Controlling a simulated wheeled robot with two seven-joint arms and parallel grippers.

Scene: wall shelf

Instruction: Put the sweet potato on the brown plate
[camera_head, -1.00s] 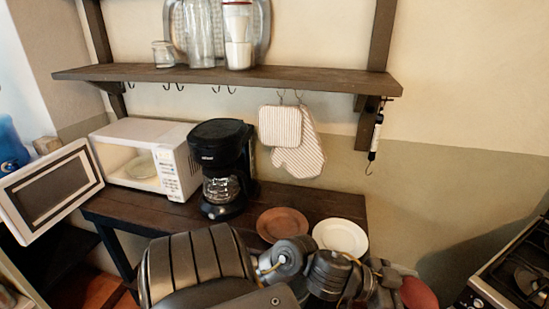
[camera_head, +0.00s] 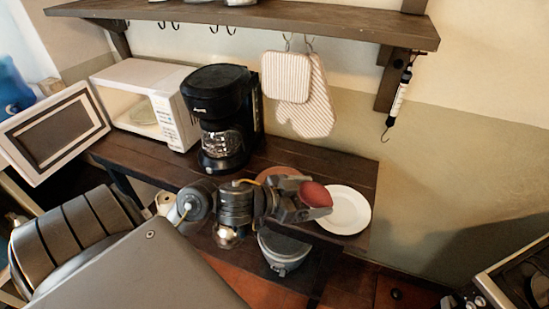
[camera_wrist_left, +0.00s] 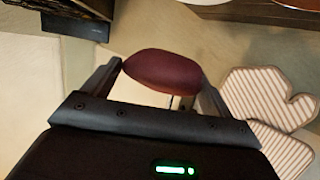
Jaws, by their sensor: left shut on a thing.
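The dark red sweet potato (camera_head: 316,194) is held between the fingers of my left gripper (camera_head: 309,199), raised above the table. In the left wrist view the sweet potato (camera_wrist_left: 162,68) lies crosswise between the two fingertips (camera_wrist_left: 160,76). The brown plate (camera_head: 280,171) is on the table, mostly hidden behind my left gripper and arm in the head view. The sweet potato appears in front of the gap between the brown plate and the white plate. My right gripper is not in view.
The white plate (camera_head: 346,211) sits right of the brown plate. A black coffee maker (camera_head: 220,115) and an open microwave (camera_head: 148,100) stand left. A wall shelf (camera_head: 260,18) with hanging striped mitts (camera_head: 316,105) is above. A grey pot (camera_head: 284,250) is below, a stove (camera_head: 515,285) at right.

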